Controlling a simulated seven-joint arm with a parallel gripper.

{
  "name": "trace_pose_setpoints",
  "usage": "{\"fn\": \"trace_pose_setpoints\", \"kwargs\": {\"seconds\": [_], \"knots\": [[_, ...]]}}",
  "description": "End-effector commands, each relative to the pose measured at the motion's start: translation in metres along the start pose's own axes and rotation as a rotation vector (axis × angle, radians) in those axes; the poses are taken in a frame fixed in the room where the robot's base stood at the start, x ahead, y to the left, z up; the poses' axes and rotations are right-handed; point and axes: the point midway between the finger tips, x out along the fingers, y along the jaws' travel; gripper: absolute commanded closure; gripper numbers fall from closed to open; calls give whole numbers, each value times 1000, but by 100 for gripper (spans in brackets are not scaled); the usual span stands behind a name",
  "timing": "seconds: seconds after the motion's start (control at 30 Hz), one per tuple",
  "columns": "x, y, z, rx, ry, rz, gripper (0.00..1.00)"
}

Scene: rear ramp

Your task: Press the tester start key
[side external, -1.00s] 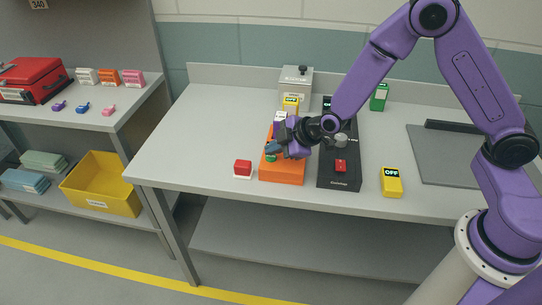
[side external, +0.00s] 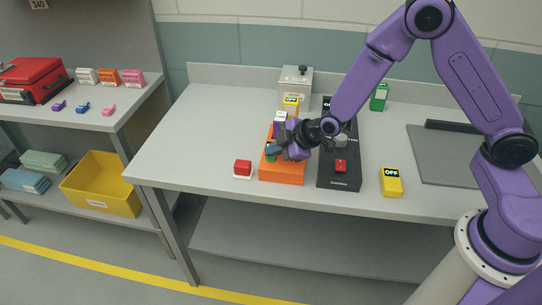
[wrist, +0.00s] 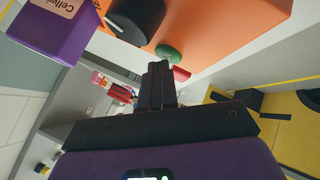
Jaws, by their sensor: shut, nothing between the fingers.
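The tester is an orange box (side external: 283,174) on the bench, with a green round key (side external: 271,157) near its left side. In the wrist view the green key (wrist: 168,54) stands out from the orange face (wrist: 225,25), beside a dark knob (wrist: 135,18). A purple block labelled "Cellwi…" (wrist: 62,28) is at the tester's other end. My gripper (side external: 270,149) is shut and empty, its fingertips close to the green key. In the wrist view the closed fingers (wrist: 158,72) end just short of the key in the picture; whether they touch it I cannot tell.
A black unit with a red button (side external: 340,166) stands right of the tester. A red button on a white base (side external: 243,169) sits to its left. A yellow device reading OFF (side external: 391,182) is further right. The bench's left part is clear.

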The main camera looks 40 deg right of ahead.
Motion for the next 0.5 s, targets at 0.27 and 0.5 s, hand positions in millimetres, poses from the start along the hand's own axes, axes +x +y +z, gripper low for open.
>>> {"fn": "trace_pose_setpoints", "kwargs": {"seconds": [0.27, 0.5], "knots": [[-8, 5, -5, 1, -1, -1, 100], [-11, 7, -7, 1, -2, -1, 100]]}}
